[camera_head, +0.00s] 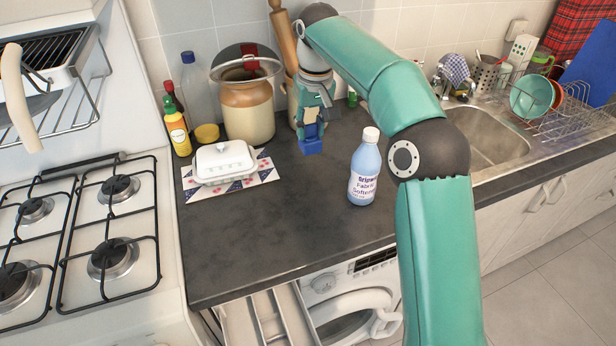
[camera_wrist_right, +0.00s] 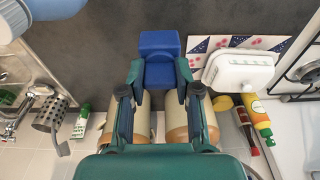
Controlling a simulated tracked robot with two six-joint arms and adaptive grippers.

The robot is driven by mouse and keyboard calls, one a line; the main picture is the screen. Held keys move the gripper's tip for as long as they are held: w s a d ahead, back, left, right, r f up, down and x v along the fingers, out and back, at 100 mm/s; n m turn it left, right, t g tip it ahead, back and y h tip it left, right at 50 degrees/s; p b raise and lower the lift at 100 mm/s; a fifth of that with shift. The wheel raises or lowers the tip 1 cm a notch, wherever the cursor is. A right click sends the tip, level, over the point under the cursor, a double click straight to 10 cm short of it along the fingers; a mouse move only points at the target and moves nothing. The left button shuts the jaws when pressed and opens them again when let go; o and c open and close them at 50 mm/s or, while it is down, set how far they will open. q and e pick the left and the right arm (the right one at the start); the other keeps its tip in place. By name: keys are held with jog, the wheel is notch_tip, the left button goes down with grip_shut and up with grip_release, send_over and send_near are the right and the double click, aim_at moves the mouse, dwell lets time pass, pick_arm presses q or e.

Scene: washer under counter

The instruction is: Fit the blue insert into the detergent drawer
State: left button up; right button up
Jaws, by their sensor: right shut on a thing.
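My right gripper (camera_head: 312,133) is shut on the blue insert (camera_head: 311,147), over the rear of the counter and pointing down. In the right wrist view the insert (camera_wrist_right: 158,46) sits between the two fingertips (camera_wrist_right: 160,88) and sticks out beyond them. I cannot tell whether it touches the counter. The detergent drawer (camera_head: 282,312) appears as a pulled-out, pale tray with dividers, below the counter's front edge and cut off by the picture's bottom. The gripper is far behind and above it. My left gripper is not in view.
A fabric softener bottle (camera_head: 364,175) stands right of the gripper. A white butter dish (camera_head: 223,160) and a brown-and-cream jar (camera_head: 246,103) stand to its left. The washer (camera_head: 350,295) is under the counter (camera_head: 270,225), whose front middle is clear. A gas hob (camera_head: 85,235) is at left.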

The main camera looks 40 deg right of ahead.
jog(key=shift+f+b, duration=0.65)
jog(key=shift+f, duration=5.9)
jog(key=shift+f, duration=0.1)
jog(key=o, duration=0.9)
